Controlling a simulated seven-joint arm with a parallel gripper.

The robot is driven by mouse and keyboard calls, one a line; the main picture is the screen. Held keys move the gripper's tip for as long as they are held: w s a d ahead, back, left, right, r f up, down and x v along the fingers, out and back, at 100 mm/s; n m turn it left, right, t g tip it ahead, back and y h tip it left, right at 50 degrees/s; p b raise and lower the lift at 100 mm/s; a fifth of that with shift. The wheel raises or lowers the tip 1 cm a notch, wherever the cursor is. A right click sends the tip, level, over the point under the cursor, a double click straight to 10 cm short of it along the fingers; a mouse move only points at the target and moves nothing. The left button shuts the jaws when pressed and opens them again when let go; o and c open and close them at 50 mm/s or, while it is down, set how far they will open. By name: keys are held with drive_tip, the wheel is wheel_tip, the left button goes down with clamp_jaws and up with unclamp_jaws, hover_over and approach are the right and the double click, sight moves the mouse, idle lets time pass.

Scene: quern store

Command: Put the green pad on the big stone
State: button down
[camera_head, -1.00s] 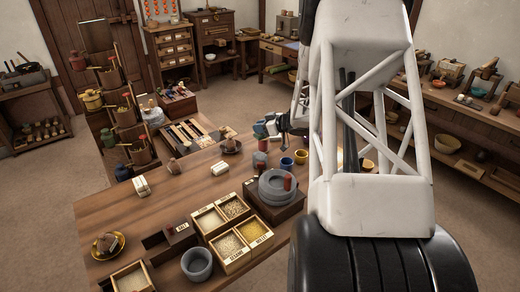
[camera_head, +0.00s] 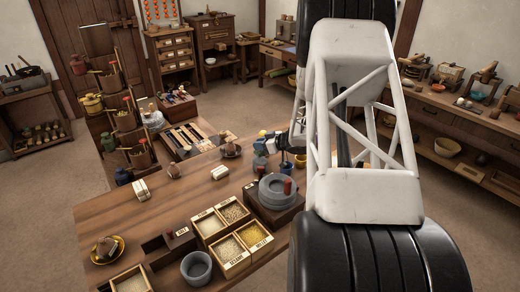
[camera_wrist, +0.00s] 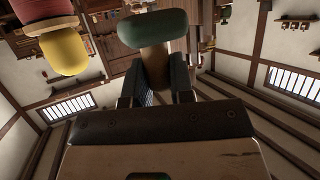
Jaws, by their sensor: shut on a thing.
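My gripper (camera_wrist: 156,80) is shut on the tan handle of the green pad (camera_wrist: 155,25). The pad is a rounded dark green head above the fingertips in the wrist view. In the head view my gripper is small and partly hidden by my arm, behind the round grey stone. That big stone (camera_head: 268,203) sits on a dark wooden block on the table, with a reddish peg (camera_head: 287,186) standing at its right side. The held pad is apart from the stone, as far as I can tell.
A yellow pad (camera_wrist: 65,52) hangs close at upper left in the wrist view. On the table (camera_head: 130,215) are grain boxes (camera_head: 237,264), a grey mortar (camera_head: 196,268) and a blue cup (camera_head: 286,168) near my gripper. The table's left part has free room.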

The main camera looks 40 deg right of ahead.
drive_tip(key=shift+f, duration=1.1)
drive_tip(key=shift+f, duration=0.15)
drive_tip(key=c, duration=1)
unclamp_jaws()
drive_tip(key=shift+s+d+r, duration=0.2)
drive_tip(key=shift+s+r, duration=0.1)
drive_tip(key=shift+r, duration=0.05)
drive_tip(key=v, duration=1.1)
drive_tip(key=shift+s+r, duration=0.1)
